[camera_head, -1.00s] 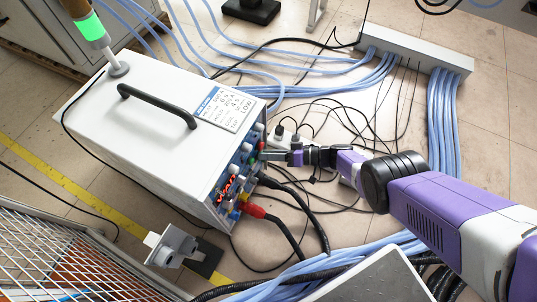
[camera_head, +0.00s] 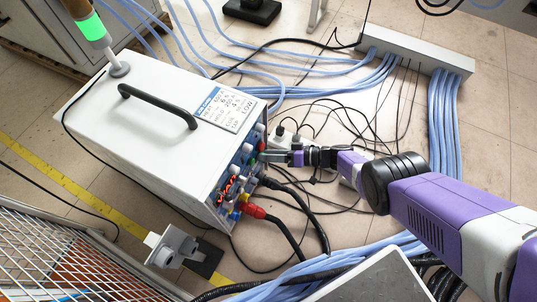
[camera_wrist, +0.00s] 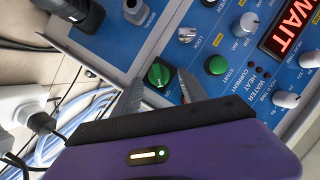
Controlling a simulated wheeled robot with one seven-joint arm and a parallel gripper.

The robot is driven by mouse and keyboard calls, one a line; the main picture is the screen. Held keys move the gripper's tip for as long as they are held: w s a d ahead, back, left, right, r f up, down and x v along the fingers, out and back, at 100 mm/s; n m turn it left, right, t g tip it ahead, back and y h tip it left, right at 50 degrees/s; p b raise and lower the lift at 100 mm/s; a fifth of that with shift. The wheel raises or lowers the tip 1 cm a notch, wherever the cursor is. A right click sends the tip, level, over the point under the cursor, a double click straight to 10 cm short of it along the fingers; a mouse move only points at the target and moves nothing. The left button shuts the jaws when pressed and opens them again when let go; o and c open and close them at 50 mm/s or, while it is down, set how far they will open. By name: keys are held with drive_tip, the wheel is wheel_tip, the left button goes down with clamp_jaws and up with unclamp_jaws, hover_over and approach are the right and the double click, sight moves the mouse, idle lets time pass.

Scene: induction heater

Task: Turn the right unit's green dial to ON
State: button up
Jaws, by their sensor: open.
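The green dial (camera_wrist: 159,74) shows on the blue front panel in the wrist view, with its grip bar slanted. My gripper (camera_wrist: 162,86) is open, with one fingertip on each side of the dial's lower part. I cannot tell if the fingers touch it. In the head view my gripper (camera_head: 283,157) reaches in from the right to the front of the white heater unit (camera_head: 150,150). The dial is hard to make out there.
A green START button (camera_wrist: 216,65) and a silver key lock (camera_wrist: 186,35) sit close to the dial. White knobs (camera_wrist: 249,22) and a red WAIT display (camera_wrist: 291,30) are to the right. Red and black cables (camera_head: 283,230) leave the panel below my arm.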

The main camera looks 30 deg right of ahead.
drive_tip(key=p+v, duration=0.2)
drive_tip(key=v, duration=0.5)
drive_tip(key=shift+s+d, duration=0.2)
drive_tip(key=shift+d, duration=0.05)
drive_tip(key=shift+r, duration=0.1)
